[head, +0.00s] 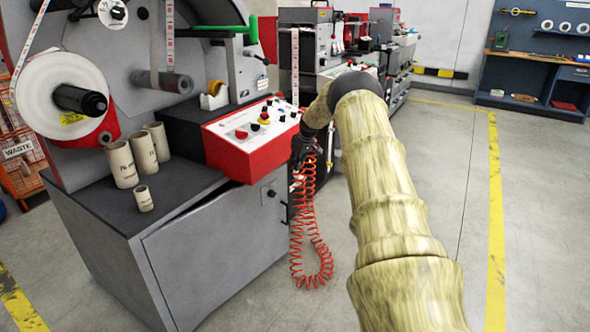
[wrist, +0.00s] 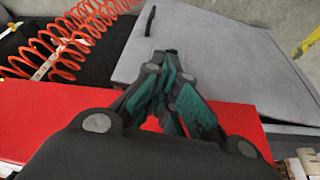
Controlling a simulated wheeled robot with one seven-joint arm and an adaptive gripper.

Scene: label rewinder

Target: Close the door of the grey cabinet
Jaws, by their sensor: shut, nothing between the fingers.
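The grey cabinet (head: 100,245) stands at the lower left in the head view, under the machine. Its grey door (head: 215,255) faces front right, and the wrist view also shows the door (wrist: 225,65). A dark strip runs along the door's top edge, so it looks slightly ajar; how far is hard to tell. A black handle (wrist: 150,20) shows on the door in the wrist view. My gripper (head: 297,172) is beside the right end of the red control panel, above the door's handle side. In the wrist view my gripper (wrist: 168,58) has its fingers together and empty, pointing towards the door.
The red control panel (head: 235,165) juts out above the door. An orange coiled hose (head: 305,235) hangs close to my gripper. Several beige cores (head: 121,165) stand on the cabinet top. Another machine (head: 330,50) stands behind. The floor at right is clear.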

